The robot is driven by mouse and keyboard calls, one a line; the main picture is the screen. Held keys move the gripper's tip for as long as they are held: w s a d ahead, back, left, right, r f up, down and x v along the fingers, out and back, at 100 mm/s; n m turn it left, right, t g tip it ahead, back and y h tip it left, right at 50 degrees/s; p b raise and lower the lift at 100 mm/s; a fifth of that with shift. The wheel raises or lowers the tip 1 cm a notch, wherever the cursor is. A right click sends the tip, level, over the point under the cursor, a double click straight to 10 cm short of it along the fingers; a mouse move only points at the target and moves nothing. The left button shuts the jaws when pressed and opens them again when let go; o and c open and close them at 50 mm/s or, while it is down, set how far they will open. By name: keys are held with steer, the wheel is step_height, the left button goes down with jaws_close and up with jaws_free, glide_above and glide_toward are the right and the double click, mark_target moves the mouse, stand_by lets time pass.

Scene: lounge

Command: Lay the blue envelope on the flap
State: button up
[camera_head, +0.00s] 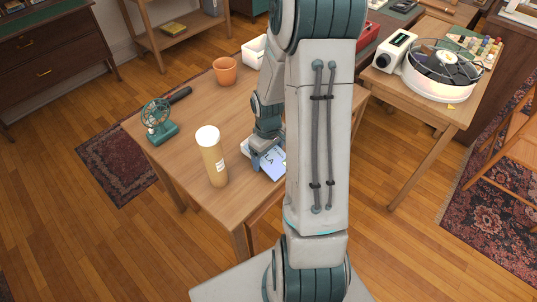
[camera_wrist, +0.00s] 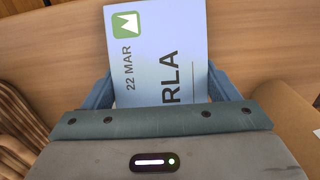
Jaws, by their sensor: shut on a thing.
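My gripper (camera_head: 265,153) is over the front right part of a wooden table (camera_head: 190,150). It is shut on a pale blue, flat envelope (camera_head: 273,168) with dark lettering. In the wrist view the envelope (camera_wrist: 150,60) sits between the two blue fingers (camera_wrist: 160,88). It shows a green logo, "22 MAR" and large letters "RLA"; its lower end is hidden by the gripper body. A wooden surface lies behind it. I cannot tell whether the envelope touches the table. I cannot clearly make out a flap; my arm hides part of the table's right side.
On the table stand a cream tube (camera_head: 212,160), a green fan (camera_head: 158,120), a terracotta pot (camera_head: 225,71) and a white box (camera_head: 254,50). A side table (camera_head: 440,112) at the right holds a round device (camera_head: 442,72).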

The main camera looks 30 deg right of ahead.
mark_target(271, 155)
steer(key=r, duration=0.4)
steer(key=shift+s+d+r+p, duration=0.3)
steer(key=shift+s+r+p, duration=0.05)
steer(key=shift+s, duration=0.05)
steer(key=s+d+r, duration=0.5)
steer(key=s+r, duration=0.1)
steer(key=s, duration=0.3)
steer(key=shift+s+p, duration=0.35)
steer(key=shift+p, duration=0.1)
